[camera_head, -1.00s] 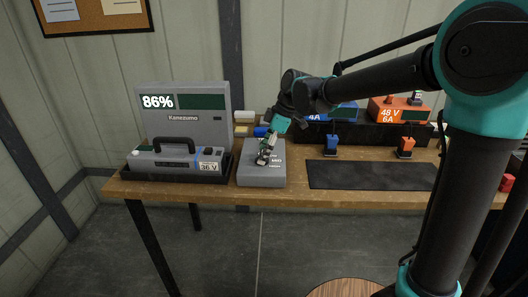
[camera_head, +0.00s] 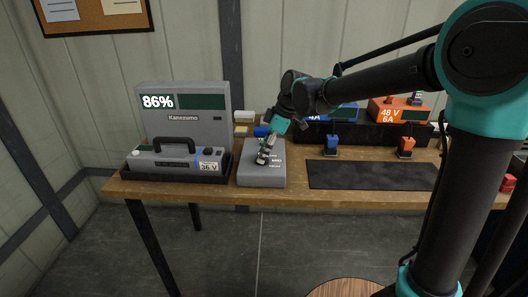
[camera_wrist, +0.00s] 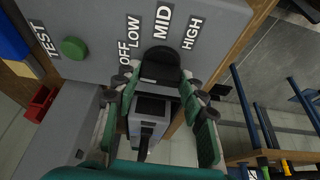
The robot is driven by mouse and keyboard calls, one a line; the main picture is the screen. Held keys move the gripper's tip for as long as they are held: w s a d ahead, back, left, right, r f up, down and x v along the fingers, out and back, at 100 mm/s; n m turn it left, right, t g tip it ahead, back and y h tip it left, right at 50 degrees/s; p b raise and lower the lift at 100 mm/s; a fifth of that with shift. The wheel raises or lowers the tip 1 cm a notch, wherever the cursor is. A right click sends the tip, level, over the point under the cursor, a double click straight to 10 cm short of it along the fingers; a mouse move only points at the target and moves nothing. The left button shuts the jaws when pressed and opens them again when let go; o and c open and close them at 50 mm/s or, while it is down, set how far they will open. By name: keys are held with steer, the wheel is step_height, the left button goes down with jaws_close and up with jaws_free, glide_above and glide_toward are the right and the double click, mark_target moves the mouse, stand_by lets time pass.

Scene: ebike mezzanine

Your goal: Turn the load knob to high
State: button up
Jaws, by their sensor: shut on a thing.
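The load knob (camera_wrist: 160,65) is black and round, on the sloped face of a grey control box (camera_wrist: 100,25). OFF, LOW, MID and HIGH labels run in an arc beside it; MID is nearest to the knob's middle. The box also shows in the head view (camera_head: 250,173), on the bench right of the battery tester. My gripper (camera_wrist: 162,90) is shut on the knob, one finger on each side. In the head view my gripper (camera_head: 265,153) reaches down onto the box. The knob's pointer cannot be made out.
A green button (camera_wrist: 73,48) marked TEST sits on the same box. A grey tester (camera_head: 185,120) reading 86% holds a 36 V battery (camera_head: 178,164) at left. A dark mat (camera_head: 370,176) lies at right, with blue and orange chargers (camera_head: 392,110) behind.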

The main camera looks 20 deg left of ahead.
steer(key=m, duration=0.2)
steer(key=m+t, duration=0.1)
steer(key=m, duration=0.1)
steer(key=m+t, duration=0.1)
steer(key=m, duration=0.1)
steer(key=shift+s, duration=0.25)
steer(key=m+t, duration=0.1)
steer(key=m, duration=0.1)
steer(key=m+t+h, duration=0.1)
steer(key=m, duration=0.2)
steer(key=shift+s+a, duration=0.1)
steer(key=shift+a, duration=0.05)
steer(key=m+h, duration=0.1)
steer(key=m, duration=0.2)
steer(key=m+t+h, duration=0.1)
steer(key=m, duration=0.2)
steer(key=shift+a+m+t+h, duration=0.15)
steer(key=shift+m+t+h, duration=0.15)
steer(key=shift+m, duration=0.1)
steer(key=m+h, duration=0.1)
steer(key=m, duration=0.1)
steer(key=m+h, duration=0.1)
steer(key=m, duration=0.2)
steer(key=shift+a+m, duration=0.1)
steer(key=shift+m, duration=0.2)
steer(key=o, duration=1.2)
steer(key=shift+c, duration=0.2)
steer(key=shift+r, duration=0.1)
